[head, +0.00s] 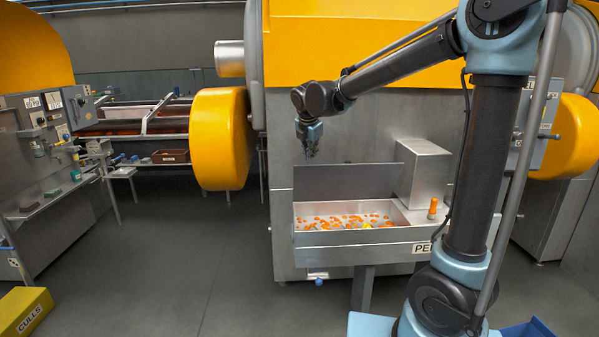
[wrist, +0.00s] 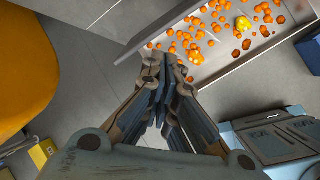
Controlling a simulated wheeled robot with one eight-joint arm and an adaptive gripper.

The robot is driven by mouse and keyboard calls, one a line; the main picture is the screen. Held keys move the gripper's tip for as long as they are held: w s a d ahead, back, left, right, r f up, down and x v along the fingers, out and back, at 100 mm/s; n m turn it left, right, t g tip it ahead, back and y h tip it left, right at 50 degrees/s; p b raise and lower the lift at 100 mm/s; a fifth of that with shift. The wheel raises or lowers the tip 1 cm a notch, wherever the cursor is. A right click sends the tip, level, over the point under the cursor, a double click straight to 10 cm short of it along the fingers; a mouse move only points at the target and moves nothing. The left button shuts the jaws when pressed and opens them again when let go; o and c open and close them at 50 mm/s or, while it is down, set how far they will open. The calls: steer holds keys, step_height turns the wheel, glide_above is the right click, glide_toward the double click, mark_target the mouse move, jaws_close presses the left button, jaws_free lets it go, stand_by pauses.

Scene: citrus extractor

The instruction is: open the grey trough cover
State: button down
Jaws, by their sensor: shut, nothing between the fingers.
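The grey trough cover (head: 345,182) stands upright along the back-left side of the trough (head: 350,240), so the trough is open on top. In the wrist view the cover (wrist: 165,27) shows nearly edge-on as a slanting strip. Orange peel pieces (head: 345,221) and a few yellow ones lie in the trough. My gripper (head: 311,154) is shut and empty, pointing down just above the cover's top edge near its left end. In the wrist view the fingertips (wrist: 166,68) are close to the cover's end; I cannot tell whether they touch.
A yellow round housing (head: 220,139) juts out to the left. A yellow culls bin (head: 25,312) sits at the lower left. The floor left of the trough is clear.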

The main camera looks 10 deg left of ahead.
steer(key=s+a+f+n+t+y, duration=0.2)
steer(key=s+n, duration=0.6)
steer(key=n, duration=0.2)
steer(key=shift+w+a+f, duration=0.45)
steer(key=shift+w+f, duration=0.45)
steer(key=shift+w, duration=0.6)
steer(key=shift+w+a+f, duration=0.4)
steer(key=shift+w+f, duration=0.45)
steer(key=shift+w, duration=0.7)
steer(key=shift+w+a+f, duration=0.45)
steer(key=shift+w+f, duration=0.45)
steer(key=shift+w, duration=0.6)
steer(key=shift+r, duration=0.1)
